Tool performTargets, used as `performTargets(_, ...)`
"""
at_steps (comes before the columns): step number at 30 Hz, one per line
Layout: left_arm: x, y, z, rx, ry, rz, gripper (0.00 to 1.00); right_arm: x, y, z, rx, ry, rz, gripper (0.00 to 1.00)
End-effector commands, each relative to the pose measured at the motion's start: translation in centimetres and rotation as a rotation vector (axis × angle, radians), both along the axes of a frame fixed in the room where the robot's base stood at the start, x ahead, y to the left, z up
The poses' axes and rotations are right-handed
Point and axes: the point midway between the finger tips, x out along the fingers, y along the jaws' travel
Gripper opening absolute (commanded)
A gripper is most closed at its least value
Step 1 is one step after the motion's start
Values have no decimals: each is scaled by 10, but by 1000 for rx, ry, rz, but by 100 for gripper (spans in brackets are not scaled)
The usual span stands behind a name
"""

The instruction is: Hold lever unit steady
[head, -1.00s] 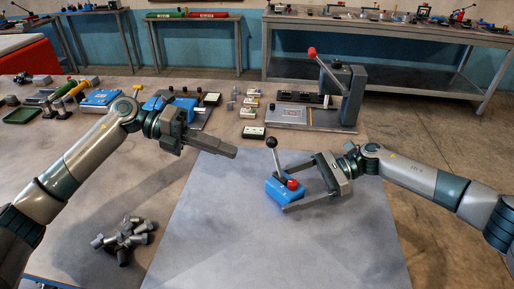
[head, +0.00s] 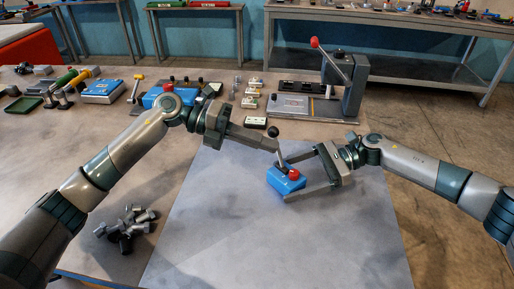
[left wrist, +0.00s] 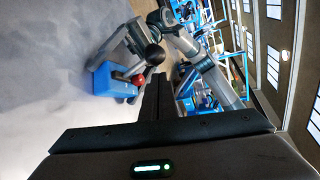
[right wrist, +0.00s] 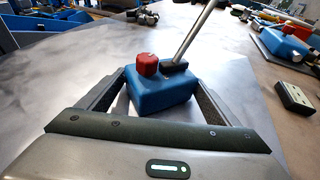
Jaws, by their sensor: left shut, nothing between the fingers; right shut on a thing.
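The lever unit (head: 284,181) is a blue box with a red knob and a metal lever topped by a black ball. It stands upright on the grey mat (head: 230,235). My right gripper (head: 303,182) is shut on its box from the right, one finger on each side; the right wrist view shows the box (right wrist: 160,92) between the fingers. My left gripper (head: 278,146) is shut and empty, its tips close to the lever just below the black ball. In the left wrist view the closed fingers (left wrist: 157,92) point towards the unit (left wrist: 112,82); contact cannot be told.
A lever press (head: 340,90) stands behind the mat. Small boxes (head: 254,123), another blue unit (head: 160,97) and a green tray (head: 22,106) lie at the back left. Grey bolts (head: 128,226) are heaped left of the mat. The mat's front is clear.

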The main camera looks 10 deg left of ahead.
Motion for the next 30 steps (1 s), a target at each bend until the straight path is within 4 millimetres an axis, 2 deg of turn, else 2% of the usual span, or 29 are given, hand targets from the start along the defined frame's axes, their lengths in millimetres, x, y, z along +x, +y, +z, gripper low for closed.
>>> performTargets(6, 13, 3, 4, -1, 0, 0, 0, 0, 0, 0, 0, 0, -1, 31)
performTargets(19, 14, 4, 3, -7, 8, -1, 0, 0, 0, 0, 0, 0, -1, 31)
performTargets(30, 25, 16, -4, -63, 60, 0, 0, 0, 0, 0, 0, 0, 0, 31)
